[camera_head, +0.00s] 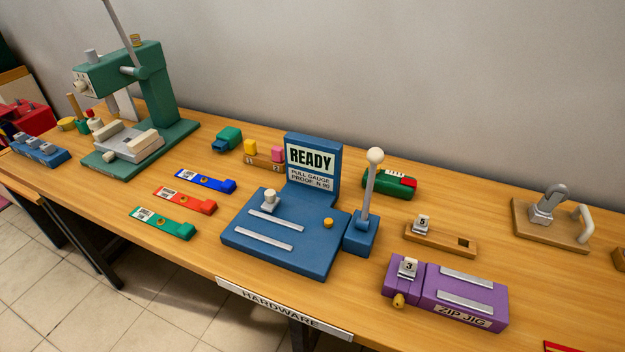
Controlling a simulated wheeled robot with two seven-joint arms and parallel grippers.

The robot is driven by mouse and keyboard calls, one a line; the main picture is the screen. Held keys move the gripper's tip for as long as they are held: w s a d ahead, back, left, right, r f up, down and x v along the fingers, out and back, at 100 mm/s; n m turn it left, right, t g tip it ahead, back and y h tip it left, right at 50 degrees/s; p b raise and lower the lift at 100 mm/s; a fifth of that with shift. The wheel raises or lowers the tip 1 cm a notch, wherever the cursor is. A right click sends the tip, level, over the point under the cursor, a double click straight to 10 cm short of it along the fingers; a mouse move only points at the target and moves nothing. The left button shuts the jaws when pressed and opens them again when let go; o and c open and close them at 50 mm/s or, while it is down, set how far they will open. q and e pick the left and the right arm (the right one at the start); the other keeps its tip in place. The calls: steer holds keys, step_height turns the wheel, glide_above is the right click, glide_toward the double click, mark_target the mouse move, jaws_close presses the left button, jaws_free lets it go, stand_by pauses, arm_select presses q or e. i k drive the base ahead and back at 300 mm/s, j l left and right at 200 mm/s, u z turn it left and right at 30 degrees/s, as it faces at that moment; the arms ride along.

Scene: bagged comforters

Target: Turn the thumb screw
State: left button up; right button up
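A purple block labelled ZIP JIG (432,296) lies at the front right of the table. A small brass knob (398,300), which looks like a thumb screw, sticks out of its front left face. A metal tab marked 3 (407,267) stands on the jig's left part, and two pale metal strips lie along its right part. Another small brass knob (328,223) sits on top of the blue pull gauge (270,262), whose sign reads READY. I cannot tell which knob the task means. Neither of my grippers is in view.
A lever with a white ball (375,156) rises beside the gauge. A wooden block with tab 5 (440,240) lies behind the jig. Blue, red and green tagged strips (185,200) and a green press (160,95) stand left. The table's front edge carries a HARDWARE label (283,309).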

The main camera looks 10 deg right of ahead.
mark_target(398, 299)
steer(key=l+z, duration=0.15)
steer(key=z, duration=0.2)
steer(key=l+z, duration=0.15)
steer(key=z, duration=0.2)
steer(key=l+z, duration=0.15)
steer(key=z, duration=0.2)
steer(key=i, duration=0.05)
